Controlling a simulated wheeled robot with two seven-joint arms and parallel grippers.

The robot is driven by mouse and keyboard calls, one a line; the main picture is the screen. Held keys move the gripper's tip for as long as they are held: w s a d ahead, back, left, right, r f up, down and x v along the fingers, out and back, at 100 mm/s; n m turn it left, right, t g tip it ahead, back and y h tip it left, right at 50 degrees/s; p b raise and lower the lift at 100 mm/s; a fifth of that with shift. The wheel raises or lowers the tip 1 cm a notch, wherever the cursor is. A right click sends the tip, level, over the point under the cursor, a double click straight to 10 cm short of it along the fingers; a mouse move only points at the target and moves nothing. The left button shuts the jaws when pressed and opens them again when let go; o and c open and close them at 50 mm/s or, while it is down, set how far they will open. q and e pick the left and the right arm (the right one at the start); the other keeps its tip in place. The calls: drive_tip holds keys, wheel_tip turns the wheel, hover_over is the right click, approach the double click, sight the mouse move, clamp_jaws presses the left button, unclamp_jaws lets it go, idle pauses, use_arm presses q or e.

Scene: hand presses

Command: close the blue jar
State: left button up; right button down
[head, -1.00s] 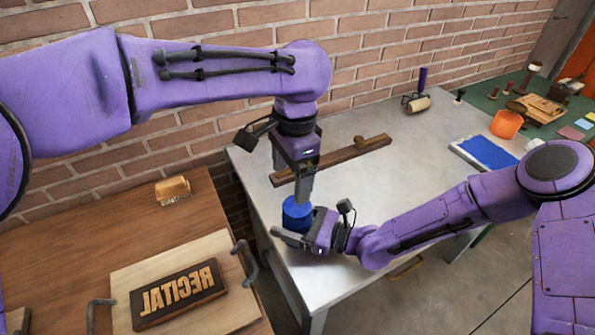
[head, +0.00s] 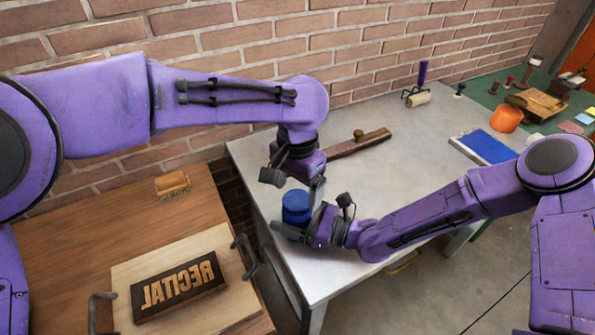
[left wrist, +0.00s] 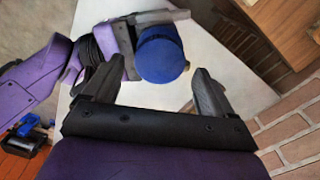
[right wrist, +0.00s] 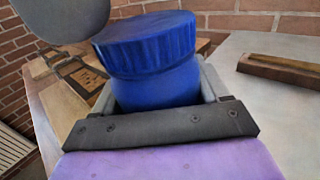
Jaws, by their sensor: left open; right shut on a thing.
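The blue jar (right wrist: 160,88) stands upright near the front left of the metal table, its ridged blue lid (right wrist: 145,40) on top. I cannot tell how tightly the lid sits. My right gripper (head: 296,232) is shut around the jar's body from the side. In the left wrist view the round lid top (left wrist: 160,57) lies just beyond my left fingertips. My left gripper (left wrist: 153,82) is open and empty, turned beside and above the lid. One left finger also shows at the top left of the right wrist view.
A dark wooden bar (head: 355,145) with a knob lies behind the jar. A blue ink slab (head: 485,147) and a roller (head: 417,99) are farther right.

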use_arm(q)
drive_tip(key=shift+f, duration=1.1)
drive_tip(key=c, duration=1.1)
drive_tip(key=shift+m, duration=0.7)
drive_tip(key=o, duration=1.2)
drive_tip(key=shift+c, duration=0.2)
drive_tip(key=shift+r, duration=2.3)
